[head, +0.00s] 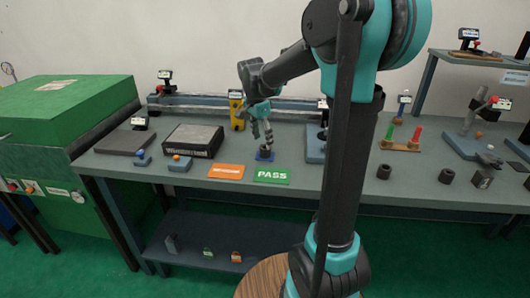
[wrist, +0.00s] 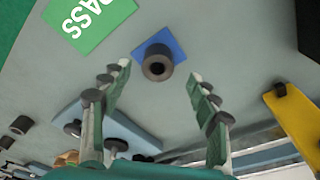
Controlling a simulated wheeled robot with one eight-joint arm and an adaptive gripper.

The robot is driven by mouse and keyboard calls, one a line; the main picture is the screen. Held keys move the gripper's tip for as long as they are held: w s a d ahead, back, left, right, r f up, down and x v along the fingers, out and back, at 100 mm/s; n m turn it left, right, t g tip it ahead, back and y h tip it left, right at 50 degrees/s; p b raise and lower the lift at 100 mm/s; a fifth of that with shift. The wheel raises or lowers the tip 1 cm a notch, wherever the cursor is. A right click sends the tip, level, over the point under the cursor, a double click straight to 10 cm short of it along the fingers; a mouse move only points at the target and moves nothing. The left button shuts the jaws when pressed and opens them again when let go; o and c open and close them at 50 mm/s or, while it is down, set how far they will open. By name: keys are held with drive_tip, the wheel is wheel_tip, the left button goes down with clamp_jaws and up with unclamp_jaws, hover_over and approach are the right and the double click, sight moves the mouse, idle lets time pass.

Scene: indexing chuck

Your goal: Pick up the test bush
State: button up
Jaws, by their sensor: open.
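A dark cylindrical bush with a round hole (wrist: 158,66), which I take for the test bush, stands on a small blue pad (wrist: 170,40). In the wrist view it lies just beyond and between the tips of my gripper (wrist: 160,72), whose green-padded fingers are spread wide with nothing between them. In the head view my gripper (head: 264,138) hangs over the blue pad (head: 264,157), and the bush there is partly hidden by the fingers. I cannot tell the exact height of the fingertips above the bench.
A green PASS card (head: 272,175) and an orange card (head: 226,171) lie in front of the pad. Two similar dark bushes (head: 384,171) (head: 447,176) stand farther right. A yellow device (head: 237,108) stands behind.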

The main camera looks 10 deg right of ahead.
sight(265, 148)
drive_tip(key=f, duration=0.2)
drive_tip(key=d+f, duration=0.1)
drive_tip(key=f, duration=0.2)
drive_tip(key=shift+w, duration=0.1)
drive_tip(key=shift+r, duration=0.1)
drive_tip(key=shift+c, duration=0.4)
clamp_jaws()
